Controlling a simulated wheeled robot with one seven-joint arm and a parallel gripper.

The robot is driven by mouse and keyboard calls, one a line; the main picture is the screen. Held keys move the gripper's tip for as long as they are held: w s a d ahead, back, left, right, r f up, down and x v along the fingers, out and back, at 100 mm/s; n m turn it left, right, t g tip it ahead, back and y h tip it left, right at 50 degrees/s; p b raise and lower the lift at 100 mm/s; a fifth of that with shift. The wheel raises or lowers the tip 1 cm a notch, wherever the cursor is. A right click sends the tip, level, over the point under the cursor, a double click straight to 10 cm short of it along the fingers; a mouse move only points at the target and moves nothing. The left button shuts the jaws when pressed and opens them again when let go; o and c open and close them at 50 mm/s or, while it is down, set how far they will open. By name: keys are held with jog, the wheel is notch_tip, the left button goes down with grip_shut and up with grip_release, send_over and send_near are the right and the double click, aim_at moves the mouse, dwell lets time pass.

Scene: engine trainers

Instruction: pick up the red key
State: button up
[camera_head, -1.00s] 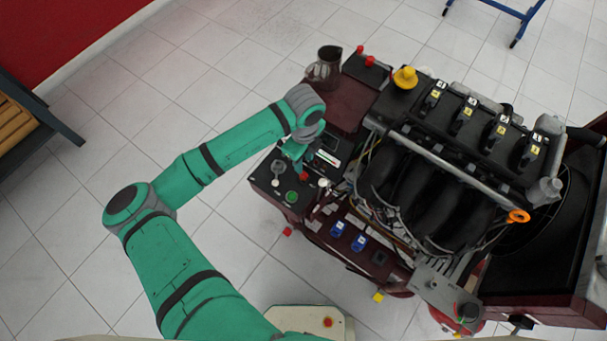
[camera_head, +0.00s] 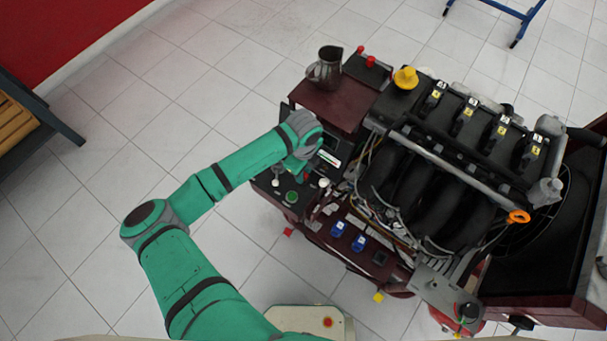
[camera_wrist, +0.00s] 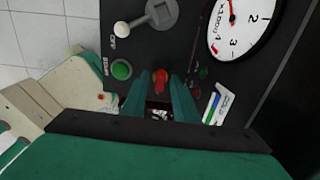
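The red key (camera_wrist: 160,78) sits on the dark control panel (camera_wrist: 85,30) of the engine trainer in the wrist view. My gripper (camera_wrist: 163,82) points down at the panel, with its two teal fingers on either side of the red key. The fingers stand apart and look open, with the key showing between their tips. Whether either finger touches the key I cannot tell. In the head view my gripper (camera_head: 297,168) is over the panel, and my wrist hides part of it, so the key is not clear there.
A green button (camera_wrist: 121,69), a grey rotary switch (camera_wrist: 158,12) and a round gauge (camera_wrist: 240,25) lie close around the fingers. The engine (camera_head: 440,185) stands to the right. A dark jug (camera_head: 326,68) stands behind. Tiled floor is free on the left.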

grip_shut()
jog(key=shift+r, duration=0.15)
